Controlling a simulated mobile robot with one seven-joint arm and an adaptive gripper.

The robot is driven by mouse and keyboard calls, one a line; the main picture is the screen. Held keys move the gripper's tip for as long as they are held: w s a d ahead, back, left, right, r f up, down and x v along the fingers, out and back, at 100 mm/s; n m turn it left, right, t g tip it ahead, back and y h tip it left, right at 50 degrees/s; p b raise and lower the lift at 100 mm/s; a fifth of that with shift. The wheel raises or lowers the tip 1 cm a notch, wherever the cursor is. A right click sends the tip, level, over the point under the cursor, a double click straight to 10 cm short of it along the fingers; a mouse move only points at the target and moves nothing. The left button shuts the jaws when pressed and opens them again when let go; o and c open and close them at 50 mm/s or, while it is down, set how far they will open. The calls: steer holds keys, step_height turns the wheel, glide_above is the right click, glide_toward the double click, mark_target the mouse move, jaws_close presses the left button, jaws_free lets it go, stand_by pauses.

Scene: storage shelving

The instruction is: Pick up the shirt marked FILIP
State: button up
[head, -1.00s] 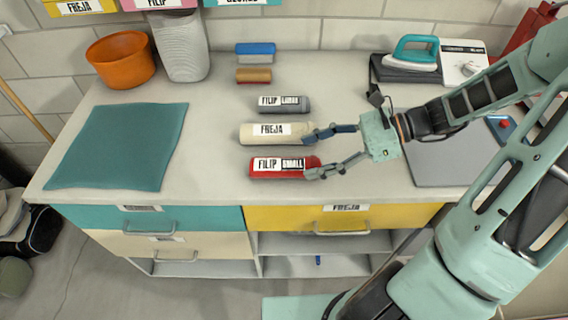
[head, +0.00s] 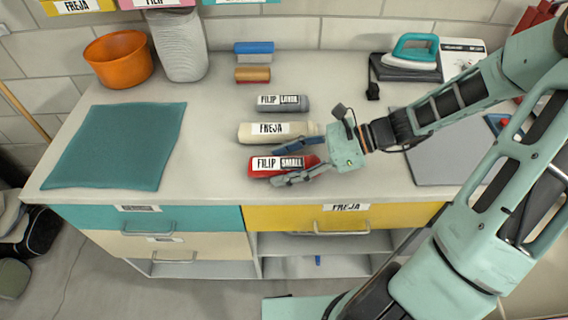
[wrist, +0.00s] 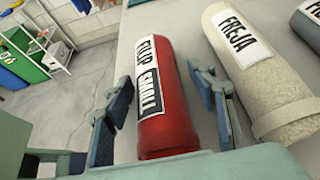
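A red rolled shirt (head: 262,172) with a white label FILIP SMALL lies on the worktop near its front edge. It fills the middle of the wrist view (wrist: 170,110). A grey roll (head: 301,103) farther back is also marked FILIP; its second word is hard to read. A cream roll marked FREJA (head: 247,135) lies between them. My gripper (head: 276,165) is open, low over the right part of the red shirt. One finger is on each side of it in the wrist view, with a gap at the left; the right finger sits between the red and cream rolls.
A blue-and-white block (head: 254,49) and a brown roll (head: 252,75) lie behind. A teal cloth (head: 118,145) and an orange pot (head: 120,62) are at left. An iron (head: 416,47) and a grey board (head: 445,150) are at right. The worktop between cloth and rolls is clear.

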steer(key=c, duration=1)
steer(key=shift+o, duration=0.2)
steer(key=shift+r, duration=0.2)
